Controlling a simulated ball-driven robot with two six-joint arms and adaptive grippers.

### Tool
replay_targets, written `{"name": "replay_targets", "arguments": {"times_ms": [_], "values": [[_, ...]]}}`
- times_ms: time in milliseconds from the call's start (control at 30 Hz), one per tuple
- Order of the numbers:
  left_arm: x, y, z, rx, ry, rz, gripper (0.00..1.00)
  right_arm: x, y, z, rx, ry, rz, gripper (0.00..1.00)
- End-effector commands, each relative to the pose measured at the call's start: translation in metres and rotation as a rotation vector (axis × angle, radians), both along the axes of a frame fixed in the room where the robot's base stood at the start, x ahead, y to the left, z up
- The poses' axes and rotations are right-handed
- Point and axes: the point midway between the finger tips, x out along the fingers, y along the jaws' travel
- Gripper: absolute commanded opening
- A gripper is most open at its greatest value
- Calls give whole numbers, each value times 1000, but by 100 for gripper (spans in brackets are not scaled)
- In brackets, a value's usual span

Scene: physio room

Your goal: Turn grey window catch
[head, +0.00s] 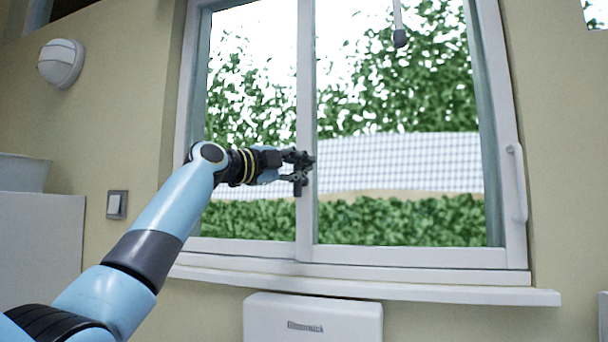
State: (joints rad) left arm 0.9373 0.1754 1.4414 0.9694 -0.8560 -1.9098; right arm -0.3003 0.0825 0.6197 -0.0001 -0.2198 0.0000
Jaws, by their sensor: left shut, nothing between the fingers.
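My left gripper (304,171) is at the upright middle bar (305,85) of a sliding window, about halfway up the glass. Its dark fingers are shut, with nothing seen between them. They overlap the bar in the picture; I cannot tell whether they touch it. I cannot make out a grey catch apart from the dark fingers, and that part of the bar is partly hidden by them. A pale upright handle (518,185) is on the right side of the window frame. My right gripper is not in view.
A white sill (400,290) juts out below the window, with a white box unit (312,322) under it. A wall switch (117,205) and a round wall lamp (61,63) are on the left. A dark-tipped rod (399,37) hangs before the upper glass.

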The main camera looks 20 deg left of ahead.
Motion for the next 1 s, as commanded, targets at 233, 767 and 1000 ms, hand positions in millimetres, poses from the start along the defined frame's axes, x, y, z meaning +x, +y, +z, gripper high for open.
{"name": "replay_targets", "arguments": {"times_ms": [233,767,1000], "values": [[0,3,-2,-94,2,1,0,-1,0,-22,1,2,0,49],[1,11,2,-365,12,1,0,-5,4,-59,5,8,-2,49],[1,15,3,-482,17,1,0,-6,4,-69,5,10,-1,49]]}}
